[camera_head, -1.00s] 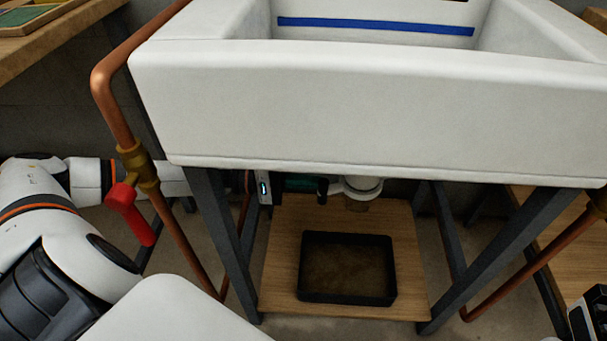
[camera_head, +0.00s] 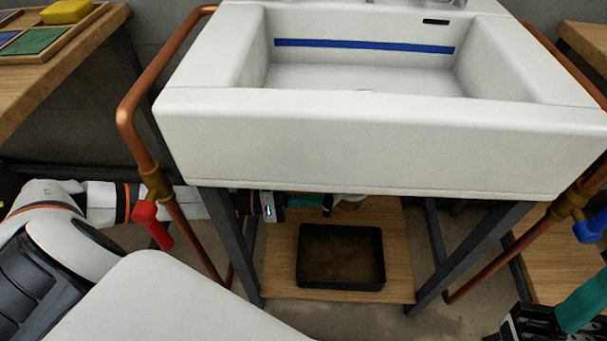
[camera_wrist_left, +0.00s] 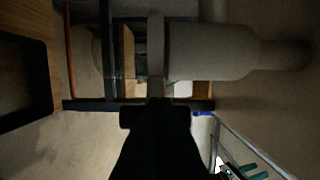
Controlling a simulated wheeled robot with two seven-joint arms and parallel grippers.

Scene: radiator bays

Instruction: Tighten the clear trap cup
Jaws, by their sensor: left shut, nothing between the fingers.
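The clear trap cup (camera_wrist_left: 106,52) shows in the left wrist view as a dim see-through cup at the end of the pale trap body (camera_wrist_left: 215,52), beside a pale collar (camera_wrist_left: 155,45). In the head view only the trap's lower part (camera_head: 348,205) shows below the sink; the sink front hides the rest. My left gripper (camera_head: 328,204) is under the sink just left of the trap. In the left wrist view its dark fingers (camera_wrist_left: 155,108) are shut and empty, ending by the collar; contact cannot be told. A teal and black part, seemingly my right gripper (camera_head: 545,322), is cut off at lower right.
A black tray (camera_head: 340,285) lies on the wooden shelf (camera_head: 283,245) below the trap. Sink legs (camera_head: 232,245) and copper pipes stand either side, with a red-handled valve (camera_head: 150,222) at left and a blue-handled valve (camera_head: 590,228) at right.

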